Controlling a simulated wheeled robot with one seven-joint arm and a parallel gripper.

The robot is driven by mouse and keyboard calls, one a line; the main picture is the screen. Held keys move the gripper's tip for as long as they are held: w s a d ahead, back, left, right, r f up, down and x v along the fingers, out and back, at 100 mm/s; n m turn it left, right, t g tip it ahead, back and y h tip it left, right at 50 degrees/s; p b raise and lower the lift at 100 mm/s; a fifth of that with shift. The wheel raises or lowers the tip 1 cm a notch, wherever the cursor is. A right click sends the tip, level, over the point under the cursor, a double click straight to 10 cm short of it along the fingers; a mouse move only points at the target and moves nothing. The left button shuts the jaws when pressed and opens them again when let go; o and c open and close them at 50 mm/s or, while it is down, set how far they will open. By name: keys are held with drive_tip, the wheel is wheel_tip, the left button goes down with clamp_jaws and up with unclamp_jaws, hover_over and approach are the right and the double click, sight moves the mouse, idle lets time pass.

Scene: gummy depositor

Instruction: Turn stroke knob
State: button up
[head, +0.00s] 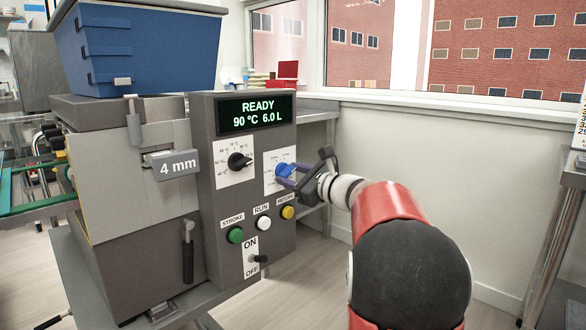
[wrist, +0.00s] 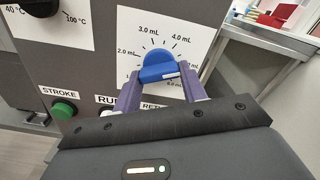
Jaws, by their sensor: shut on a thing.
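The stroke knob (wrist: 158,68) is blue and sits on a white dial plate marked in mL, with 2.0, 3.0 and 4.0 mL readable in the wrist view. In the head view the blue knob (head: 285,169) is on the right side of the grey control panel, partly covered by my gripper. My gripper (wrist: 160,76) has purple fingers on both sides of the knob and is shut on it. In the head view my gripper (head: 288,174) reaches in from the right. The knob's white-marked end points to the lower right, near the 5.0–6.0 mL marks.
The panel has a READY display (head: 255,113), a black temperature knob (head: 239,161), green (head: 235,236), white (head: 264,223) and yellow (head: 288,212) buttons, and an ON/OFF switch (head: 259,259). A blue hopper (head: 140,47) sits on top. Floor right of the machine is open.

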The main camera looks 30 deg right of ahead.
drive_tip(key=shift+f+m+p, duration=0.1)
drive_tip(key=shift+m+p, duration=0.8)
drive_tip(key=shift+m, duration=0.6)
drive_tip(key=shift+f, duration=0.1)
drive_tip(key=o, duration=1)
drive_tip(key=v, duration=0.7)
drive_tip(key=shift+s+d+b, duration=0.1)
drive_tip(key=shift+s+b, duration=0.25)
drive_tip(key=shift+s, duration=0.05)
